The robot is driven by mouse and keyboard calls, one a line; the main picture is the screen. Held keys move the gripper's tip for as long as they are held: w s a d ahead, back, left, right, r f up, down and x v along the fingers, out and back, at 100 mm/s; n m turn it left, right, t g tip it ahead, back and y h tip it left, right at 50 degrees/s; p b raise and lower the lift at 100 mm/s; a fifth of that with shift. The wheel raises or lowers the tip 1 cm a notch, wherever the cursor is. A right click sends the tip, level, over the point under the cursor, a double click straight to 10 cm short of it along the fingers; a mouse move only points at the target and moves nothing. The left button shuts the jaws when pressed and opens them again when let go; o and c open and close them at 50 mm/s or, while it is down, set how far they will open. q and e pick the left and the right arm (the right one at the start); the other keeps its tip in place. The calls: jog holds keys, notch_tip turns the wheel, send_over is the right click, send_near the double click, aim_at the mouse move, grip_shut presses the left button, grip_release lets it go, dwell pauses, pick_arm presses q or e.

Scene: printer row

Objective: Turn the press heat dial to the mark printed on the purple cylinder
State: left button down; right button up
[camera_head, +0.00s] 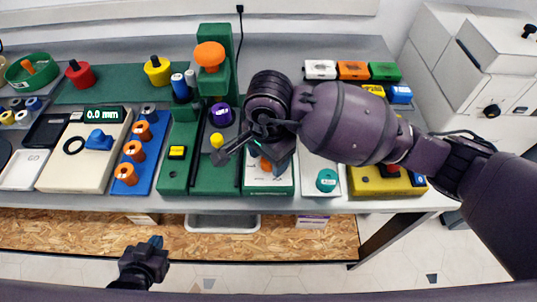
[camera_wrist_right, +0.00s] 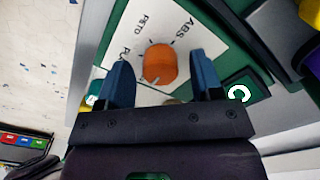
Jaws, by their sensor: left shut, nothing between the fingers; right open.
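The press heat dial is an orange knob on a white panel (camera_wrist_right: 185,25) lettered PETG and ABS, with a third label partly hidden by a finger. In the right wrist view the dial (camera_wrist_right: 160,63) shows a pale pointer line on its near side. My right gripper (camera_wrist_right: 161,66) is open, with a blue finger on either side of the dial; I cannot tell if they touch it. In the head view my right gripper (camera_head: 270,157) mostly covers the dial. The purple cylinder (camera_head: 221,114) stands left of my right gripper; its mark is unreadable. My left gripper (camera_head: 152,246) is shut and empty, in front of the table.
The green press with an orange knob (camera_head: 210,56) stands behind the purple cylinder. A yellow knob (camera_head: 217,140) is close to my right gripper. A panel with a teal button (camera_head: 327,180) lies to the right. Orange spools (camera_head: 134,150) and a 0.0 mm display (camera_head: 103,114) are on the left.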

jog(key=c, duration=0.9)
